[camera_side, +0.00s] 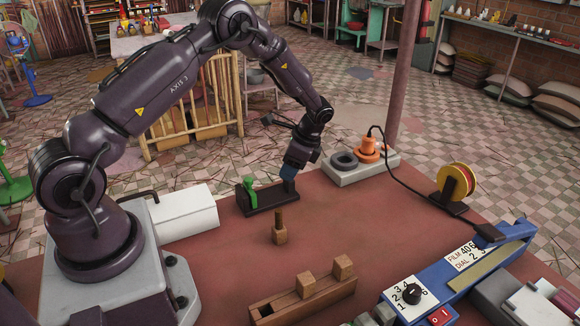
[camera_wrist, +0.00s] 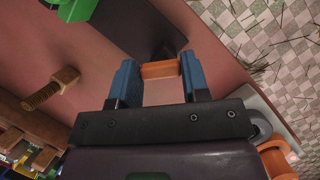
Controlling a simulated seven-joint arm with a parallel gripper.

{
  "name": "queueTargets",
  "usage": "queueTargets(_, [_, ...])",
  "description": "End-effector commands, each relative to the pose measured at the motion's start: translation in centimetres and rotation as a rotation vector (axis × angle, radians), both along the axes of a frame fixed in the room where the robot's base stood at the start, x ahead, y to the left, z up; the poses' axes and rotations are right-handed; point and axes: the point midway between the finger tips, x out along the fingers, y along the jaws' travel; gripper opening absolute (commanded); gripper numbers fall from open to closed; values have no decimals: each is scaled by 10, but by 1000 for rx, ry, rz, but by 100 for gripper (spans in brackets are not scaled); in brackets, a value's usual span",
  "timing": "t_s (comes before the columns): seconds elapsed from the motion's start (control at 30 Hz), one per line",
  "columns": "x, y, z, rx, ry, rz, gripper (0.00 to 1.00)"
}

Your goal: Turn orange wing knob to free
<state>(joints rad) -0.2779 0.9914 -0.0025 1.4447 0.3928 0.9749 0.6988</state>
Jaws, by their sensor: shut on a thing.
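The orange wing knob (camera_wrist: 160,70) shows in the wrist view as a short flat bar between the two blue fingers of my gripper (camera_wrist: 159,66). The fingers are shut on its ends. In the side view my gripper (camera_side: 290,172) is low over the right end of a black base (camera_side: 268,203), and the orange knob is hidden there. A green knob (camera_side: 249,189) stands on the left end of the base; part of it shows in the wrist view (camera_wrist: 76,8). How far the orange knob is turned cannot be told.
A wooden bolt-like piece (camera_side: 279,230) stands in front of the base. A wooden holder (camera_side: 300,301) is nearer the front. A pale block (camera_side: 347,180) behind right bears a dark ring (camera_side: 344,160) and an orange stepped piece (camera_side: 367,150). A white cylinder (camera_side: 187,213) lies left.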

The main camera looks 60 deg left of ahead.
Motion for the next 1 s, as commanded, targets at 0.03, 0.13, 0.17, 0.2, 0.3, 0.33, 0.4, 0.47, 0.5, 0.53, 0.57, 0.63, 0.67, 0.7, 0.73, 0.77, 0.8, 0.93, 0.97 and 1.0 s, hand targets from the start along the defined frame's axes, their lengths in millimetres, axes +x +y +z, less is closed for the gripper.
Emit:
queueTargets(0.03, [1,-1,0,-1,0,46,19])
queueTargets(0.13, [1,0,0,-1,0,140,19])
queueTargets(0.17, [1,0,0,-1,-1,169,19])
queueTargets(0.2, [1,0,0,0,-1,207,19])
queueTargets(0.3, [1,0,0,-1,0,299,19])
queueTargets(0.33, [1,0,0,-1,0,327,19])
queueTargets(0.4, [1,1,0,-2,-1,387,19])
queueTargets(0.47, [1,1,0,-2,-1,434,19])
queueTargets(0.5, [2,1,0,-3,-2,465,19])
queueTargets(0.53, [2,1,0,-2,-2,486,19])
queueTargets(0.57, [2,1,0,-1,-1,507,19])
queueTargets(0.63, [1,1,0,-2,-1,552,19])
queueTargets(0.67, [2,1,0,-2,-1,568,19])
queueTargets(0.7, [2,1,0,-1,-1,590,19])
queueTargets(0.73, [2,1,0,-2,-2,605,19])
queueTargets(0.77, [2,1,0,-2,-2,617,19])
queueTargets(0.8, [2,1,0,-1,-1,633,19])
queueTargets(0.93, [1,1,0,-2,-1,674,19])
queueTargets(0.97, [1,1,0,-2,-1,681,19])
queueTargets(1.0, [1,1,0,-2,-1,689,19])
